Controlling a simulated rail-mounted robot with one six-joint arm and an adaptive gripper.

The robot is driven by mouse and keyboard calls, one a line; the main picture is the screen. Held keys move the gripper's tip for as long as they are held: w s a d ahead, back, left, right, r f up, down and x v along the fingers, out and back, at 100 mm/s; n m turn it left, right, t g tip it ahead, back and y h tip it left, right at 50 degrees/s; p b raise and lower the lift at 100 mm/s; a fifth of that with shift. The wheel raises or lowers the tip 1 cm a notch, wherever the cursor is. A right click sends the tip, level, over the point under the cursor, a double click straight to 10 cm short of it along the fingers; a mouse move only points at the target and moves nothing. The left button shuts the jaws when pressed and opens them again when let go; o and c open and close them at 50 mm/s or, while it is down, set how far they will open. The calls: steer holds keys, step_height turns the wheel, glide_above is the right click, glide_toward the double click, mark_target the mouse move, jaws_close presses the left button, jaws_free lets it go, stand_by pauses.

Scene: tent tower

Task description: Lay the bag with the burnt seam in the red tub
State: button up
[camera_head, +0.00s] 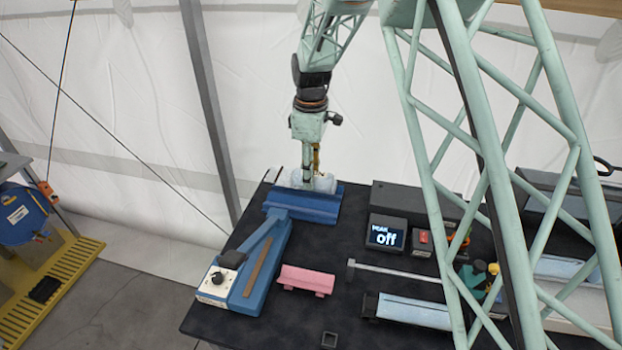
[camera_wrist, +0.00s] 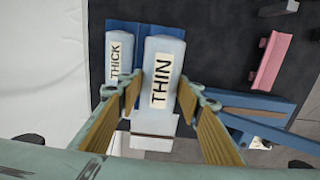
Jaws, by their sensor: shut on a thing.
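My gripper (camera_wrist: 160,92) has its ribbed tan finger pads on either side of a pale bag labelled THIN (camera_wrist: 166,54) and is shut on it. A thin brown line crosses the white band at this bag's near end. A second pale bag labelled THICK (camera_wrist: 119,55) lies just left of it, beside the left finger. In the head view my gripper (camera_head: 314,172) points down at the blue rack (camera_head: 318,205), where pale bag shapes (camera_head: 298,180) show partly behind the fingers. I see no red tub in either view.
A blue sealer (camera_head: 245,265) with a dial stands in front of the rack. A pink rack (camera_head: 305,280) lies to its right. My own lattice structure hides much of the table's right side.

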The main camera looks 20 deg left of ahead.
stand_by(0.8)
steer(key=w+d+r+m+b, duration=0.1)
steer(key=d+m, duration=0.6)
steer(key=d, duration=0.7)
steer(key=w+d+r+m+b, duration=0.1)
steer(key=d+m, duration=0.6)
steer(key=d, duration=0.8)
steer(key=w+d+r+m+b, duration=0.2)
steer(key=d+m, duration=0.6)
steer(key=d, duration=0.7)
steer(key=shift+w+d+b, duration=0.2)
steer(key=shift+w+b, duration=0.55)
steer(key=shift+b, duration=0.6)
steer(key=shift+r, duration=0.1)
